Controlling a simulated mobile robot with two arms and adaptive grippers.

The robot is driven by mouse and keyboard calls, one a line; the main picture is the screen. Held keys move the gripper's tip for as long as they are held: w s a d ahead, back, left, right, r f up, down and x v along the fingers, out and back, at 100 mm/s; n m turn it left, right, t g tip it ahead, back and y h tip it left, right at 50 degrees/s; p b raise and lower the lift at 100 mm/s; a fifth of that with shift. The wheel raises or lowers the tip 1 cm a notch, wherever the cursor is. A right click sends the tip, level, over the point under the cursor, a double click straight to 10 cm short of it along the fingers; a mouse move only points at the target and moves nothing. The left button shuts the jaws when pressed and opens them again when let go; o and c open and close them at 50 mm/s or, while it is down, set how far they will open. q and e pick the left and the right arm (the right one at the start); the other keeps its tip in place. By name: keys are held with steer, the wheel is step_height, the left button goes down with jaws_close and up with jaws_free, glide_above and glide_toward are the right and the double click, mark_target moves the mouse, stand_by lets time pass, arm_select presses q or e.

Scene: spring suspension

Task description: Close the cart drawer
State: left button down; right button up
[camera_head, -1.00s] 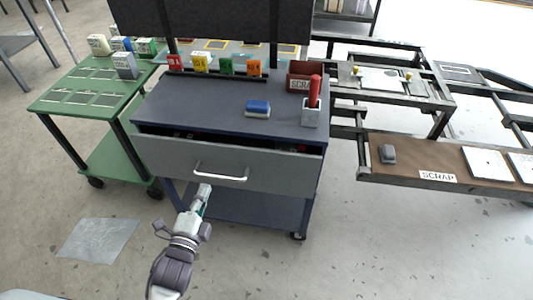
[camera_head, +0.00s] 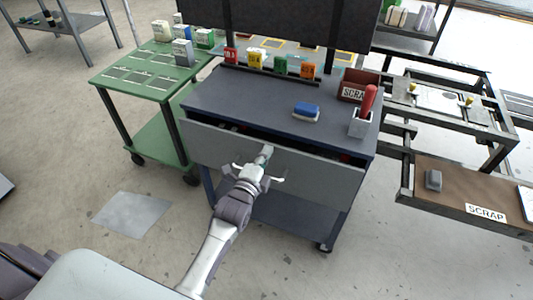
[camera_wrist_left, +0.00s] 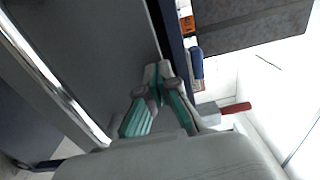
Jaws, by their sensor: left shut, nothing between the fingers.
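The cart (camera_head: 250,105) is dark blue-grey, and its grey drawer (camera_head: 320,179) is partly open, with a dark gap showing behind the top edge of its front. My left gripper (camera_head: 266,150) is at the drawer front, near its upper edge, and covers much of the handle (camera_head: 279,179). In the left wrist view, my left gripper (camera_wrist_left: 158,72) has its fingertips together with nothing between them, close to the drawer front (camera_wrist_left: 110,40). I cannot tell whether the tips touch it. The handle's bright bar (camera_wrist_left: 50,80) runs along the left there. My right gripper is not in view.
On the cart top are a blue-and-white block (camera_head: 306,112), a red-handled tool in a grey holder (camera_head: 362,120), a scrap bin (camera_head: 355,85) and several coloured boxes. A green cart (camera_head: 130,77) stands left, a brown scrap table (camera_head: 465,185) right. The floor in front is open.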

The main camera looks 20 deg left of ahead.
mark_target(271, 144)
arm_select(q)
steer(key=shift+w, duration=0.25)
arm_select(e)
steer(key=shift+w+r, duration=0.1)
arm_select(q)
steer(key=w+b, duration=0.1)
steer(key=w, duration=0.2)
steer(key=shift+w, duration=0.35)
steer(key=shift+w+r, duration=0.2)
steer(key=shift+r, duration=0.15)
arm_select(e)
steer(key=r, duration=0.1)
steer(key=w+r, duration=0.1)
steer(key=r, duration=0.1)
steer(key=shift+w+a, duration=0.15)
